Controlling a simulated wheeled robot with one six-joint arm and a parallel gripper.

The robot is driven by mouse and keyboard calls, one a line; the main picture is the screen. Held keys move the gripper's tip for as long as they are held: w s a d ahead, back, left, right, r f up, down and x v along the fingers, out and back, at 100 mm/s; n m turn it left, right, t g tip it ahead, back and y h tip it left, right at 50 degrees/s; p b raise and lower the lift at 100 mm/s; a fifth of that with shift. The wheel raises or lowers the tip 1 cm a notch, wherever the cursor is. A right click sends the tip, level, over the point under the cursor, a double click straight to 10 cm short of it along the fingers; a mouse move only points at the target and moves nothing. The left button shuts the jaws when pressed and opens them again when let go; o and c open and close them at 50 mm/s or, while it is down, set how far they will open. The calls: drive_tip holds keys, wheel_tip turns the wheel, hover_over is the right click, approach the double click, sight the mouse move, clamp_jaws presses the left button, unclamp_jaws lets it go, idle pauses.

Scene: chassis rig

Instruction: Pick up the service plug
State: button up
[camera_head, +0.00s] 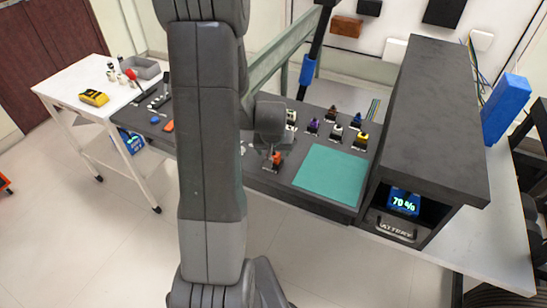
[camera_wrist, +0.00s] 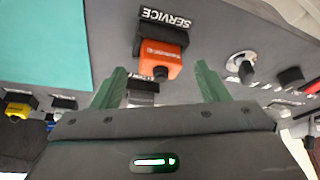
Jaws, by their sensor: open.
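The service plug (camera_wrist: 160,56) is an orange block in a black holder, next to a black label (camera_wrist: 166,20) reading SERVICE, in the wrist view. In the head view the orange plug (camera_head: 276,158) sits near the front edge of the dark panel, just below my wrist. My gripper (camera_wrist: 161,72) shows two green fingers, open and empty. The plug appears between and just past the fingertips; I see no contact. In the head view my arm and wrist hide most of the gripper.
A teal mat (camera_head: 330,174) lies right of the plug. Several coloured plugs, including a yellow one (camera_head: 361,140), stand behind it. A dark housing (camera_head: 428,95) rises at the right, with a battery display (camera_head: 404,202). A white cart (camera_head: 75,85) stands at the left.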

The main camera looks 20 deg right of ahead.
drive_tip(key=shift+w+f, duration=0.2)
drive_tip(key=shift+f, duration=0.2)
drive_tip(key=shift+c, duration=0.5)
drive_tip(key=c, duration=1)
drive_tip(key=shift+o, duration=0.2)
